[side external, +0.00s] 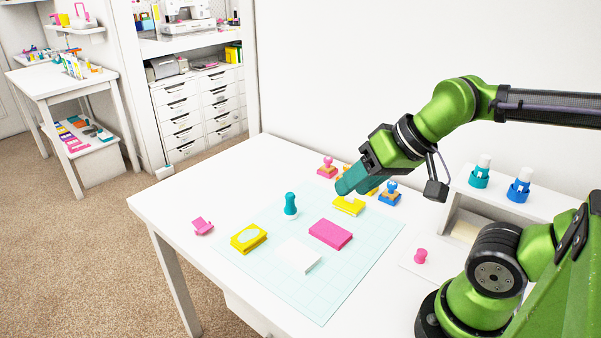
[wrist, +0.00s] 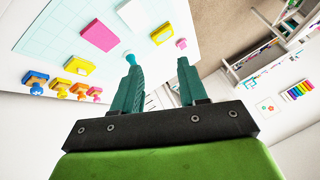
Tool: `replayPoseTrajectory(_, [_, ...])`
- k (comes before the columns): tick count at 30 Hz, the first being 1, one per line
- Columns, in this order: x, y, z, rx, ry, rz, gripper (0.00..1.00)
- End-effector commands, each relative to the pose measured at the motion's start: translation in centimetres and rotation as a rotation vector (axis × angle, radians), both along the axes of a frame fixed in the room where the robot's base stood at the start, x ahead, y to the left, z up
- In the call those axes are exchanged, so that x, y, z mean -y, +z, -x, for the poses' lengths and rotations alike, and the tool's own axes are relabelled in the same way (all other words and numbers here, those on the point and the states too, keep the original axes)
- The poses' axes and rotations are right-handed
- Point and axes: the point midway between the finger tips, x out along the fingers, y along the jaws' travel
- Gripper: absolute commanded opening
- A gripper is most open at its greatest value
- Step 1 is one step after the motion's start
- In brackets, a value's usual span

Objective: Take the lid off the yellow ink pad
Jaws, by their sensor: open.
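A yellow block with a pale oval on top (side external: 248,238) lies on the left of the pale grid mat (side external: 322,308); it also shows at the top of the wrist view (wrist: 165,31). A second yellow block with a whitish top (side external: 349,206) lies at the mat's back edge, and in the wrist view it is at left (wrist: 79,65). I cannot tell for certain which is the ink pad, or make out a lid edge. My gripper (side external: 346,187) is open and empty, above the back of the table near the second block. Its teal fingers stand apart in the wrist view (wrist: 157,62).
A pink block (side external: 330,233), a white flat piece (side external: 299,255) and a teal knobbed piece (side external: 290,205) are on the mat. Stamps, including a blue one (side external: 389,195), stand behind it. A pink piece (side external: 203,226) lies left of the mat. The table's front left is clear.

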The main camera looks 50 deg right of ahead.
Motion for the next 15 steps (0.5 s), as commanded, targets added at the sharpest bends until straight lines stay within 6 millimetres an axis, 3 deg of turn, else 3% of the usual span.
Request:
replayPoseTrajectory(3, [0.0, 0.0, 0.0, 0.000, 0.000, 0.000, 0.38])
replayPoseTrajectory(11, [0.1, 0.0, 0.0, 0.000, -0.002, 0.000, 0.38])
replayPoseTrajectory(15, [1.1, -1.2, -0.7, -0.056, -0.046, -0.002, 0.38])
